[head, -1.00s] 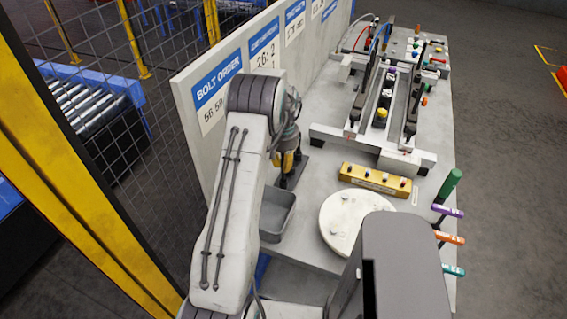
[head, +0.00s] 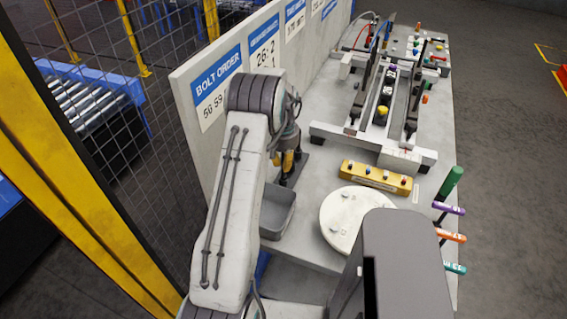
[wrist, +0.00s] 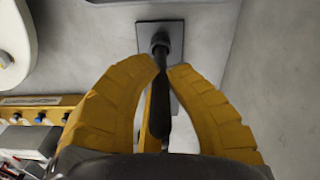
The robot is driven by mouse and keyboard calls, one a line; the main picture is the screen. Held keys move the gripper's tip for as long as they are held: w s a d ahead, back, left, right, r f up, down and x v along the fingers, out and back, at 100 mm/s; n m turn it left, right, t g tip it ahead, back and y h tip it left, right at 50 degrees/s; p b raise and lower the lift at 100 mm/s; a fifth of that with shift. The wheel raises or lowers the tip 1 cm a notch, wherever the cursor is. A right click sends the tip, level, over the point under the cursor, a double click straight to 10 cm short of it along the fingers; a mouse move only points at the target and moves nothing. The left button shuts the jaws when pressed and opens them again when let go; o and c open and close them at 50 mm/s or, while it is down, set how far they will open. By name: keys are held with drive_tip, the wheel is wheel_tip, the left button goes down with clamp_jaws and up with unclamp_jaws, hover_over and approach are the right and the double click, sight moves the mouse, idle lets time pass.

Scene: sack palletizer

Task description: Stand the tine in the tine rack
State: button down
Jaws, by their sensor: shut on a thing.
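In the head view my gripper (head: 288,162) points down over the dark plate (head: 297,172) by the sign wall; the tine is hard to make out there.
A grey bin (head: 277,212) and a white round disc (head: 345,215) lie nearer on the bench. A yellow block with several bolts (head: 376,178) stands to the right. A white rail fixture (head: 350,143) stands behind. The sign wall (head: 190,95) is close on the left.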

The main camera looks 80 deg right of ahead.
drive_tip(key=shift+f+b, duration=1.3)
drive_tip(key=shift+f, duration=0.2)
idle(1.9)
drive_tip(key=c, duration=1.3)
unclamp_jaws()
wheel_tip(320, 180, up, 12)
